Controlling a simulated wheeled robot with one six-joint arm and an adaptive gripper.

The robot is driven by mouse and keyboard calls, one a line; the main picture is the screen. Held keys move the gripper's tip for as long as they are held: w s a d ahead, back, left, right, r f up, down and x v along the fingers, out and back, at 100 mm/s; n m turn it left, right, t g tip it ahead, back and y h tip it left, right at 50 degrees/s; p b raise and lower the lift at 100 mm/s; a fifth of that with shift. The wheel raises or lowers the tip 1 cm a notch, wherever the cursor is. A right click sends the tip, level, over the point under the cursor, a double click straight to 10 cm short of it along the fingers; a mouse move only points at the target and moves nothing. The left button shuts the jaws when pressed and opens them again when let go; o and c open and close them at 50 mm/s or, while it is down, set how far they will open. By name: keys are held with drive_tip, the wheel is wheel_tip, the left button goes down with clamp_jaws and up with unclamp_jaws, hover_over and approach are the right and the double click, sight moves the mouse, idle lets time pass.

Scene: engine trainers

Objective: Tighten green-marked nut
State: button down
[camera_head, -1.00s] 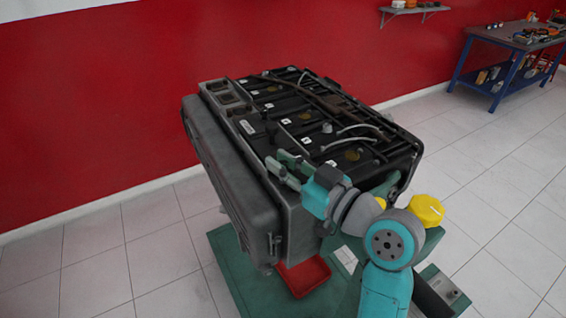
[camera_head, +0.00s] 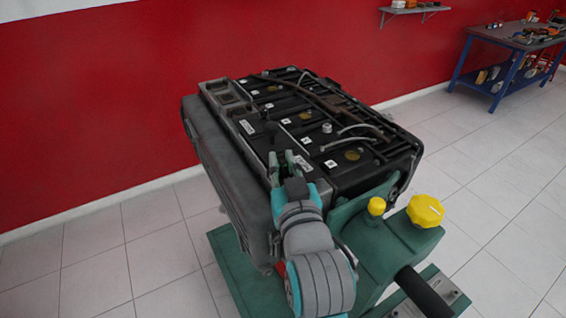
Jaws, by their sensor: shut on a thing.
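The engine (camera_head: 238,150) stands tilted on its stand, with its black top face and several white-labelled covers showing. My gripper (camera_head: 282,160) is at the near left edge of the engine's top, coming from the front. Its fingers are shut on a small dark part that is mostly hidden between them. I cannot tell whether this part is the nut. No green mark on a nut can be made out at this size, and my arm covers part of the engine's near end.
The green engine stand (camera_head: 405,235) with a large yellow knob (camera_head: 425,210) and a small yellow knob (camera_head: 376,206) is right of my arm. A blue workbench (camera_head: 515,45) with tools is at the far right. The tiled floor at right is clear.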

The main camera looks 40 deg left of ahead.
drive_tip(key=shift+m+t+h, duration=1.1)
drive_tip(key=shift+t+h, duration=0.3)
drive_tip(key=shift+h, duration=0.1)
drive_tip(key=c, duration=1.1)
unclamp_jaws()
drive_tip(key=shift+o, duration=0.2)
drive_tip(key=v, duration=0.7)
drive_tip(key=shift+s+d, duration=0.15)
drive_tip(key=shift+d, duration=0.05)
